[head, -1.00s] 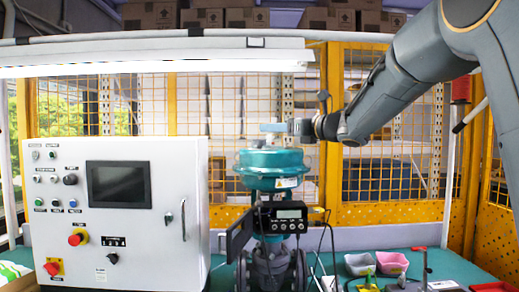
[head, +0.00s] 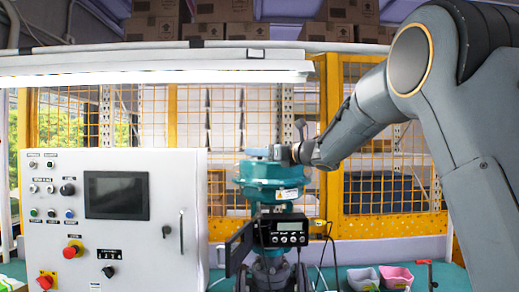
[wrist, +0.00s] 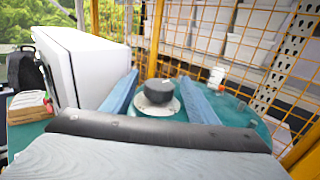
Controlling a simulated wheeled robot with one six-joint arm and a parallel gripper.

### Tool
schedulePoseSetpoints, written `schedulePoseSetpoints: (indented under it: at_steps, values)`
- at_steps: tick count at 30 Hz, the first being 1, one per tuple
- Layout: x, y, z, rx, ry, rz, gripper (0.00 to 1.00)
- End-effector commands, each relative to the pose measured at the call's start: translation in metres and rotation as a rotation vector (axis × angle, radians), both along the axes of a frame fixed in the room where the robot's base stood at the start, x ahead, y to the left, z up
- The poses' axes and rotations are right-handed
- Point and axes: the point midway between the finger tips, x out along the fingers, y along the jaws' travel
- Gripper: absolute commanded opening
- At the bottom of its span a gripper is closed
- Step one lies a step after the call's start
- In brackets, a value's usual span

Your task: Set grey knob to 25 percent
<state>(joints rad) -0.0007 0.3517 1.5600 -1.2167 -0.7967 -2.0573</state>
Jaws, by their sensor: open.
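The grey knob (wrist: 158,92) is a short dark round cap on a white disc (wrist: 153,106), on top of the teal actuator (wrist: 245,115) in the wrist view. My gripper (wrist: 160,80) is open, with one blue finger on each side of the knob and visible gaps to both. I cannot tell how far the fingertips reach down beside it. In the head view, my gripper (head: 256,153) is just above the top of the teal actuator (head: 272,172), and the knob does not show clearly. Any scale or pointer on the knob is too small to read.
A positioner box with a small display (head: 288,228) is on the valve below the actuator. A white control cabinet (head: 165,235) stands to the left. A yellow mesh fence (head: 385,226) is behind. Grey (head: 364,279) and pink (head: 397,276) bins sit on the table at right.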

Motion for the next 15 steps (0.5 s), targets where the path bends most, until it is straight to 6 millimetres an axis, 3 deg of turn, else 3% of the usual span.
schedulePoseSetpoints:
  at_steps: [11, 15]
  values:
    - [0.0060, 0.0060, -0.0003, 0.000, 0.000, 0.000, 0.53]
    - [0.0060, 0.0058, -0.0002, 0.000, 0.000, 0.000, 0.33]
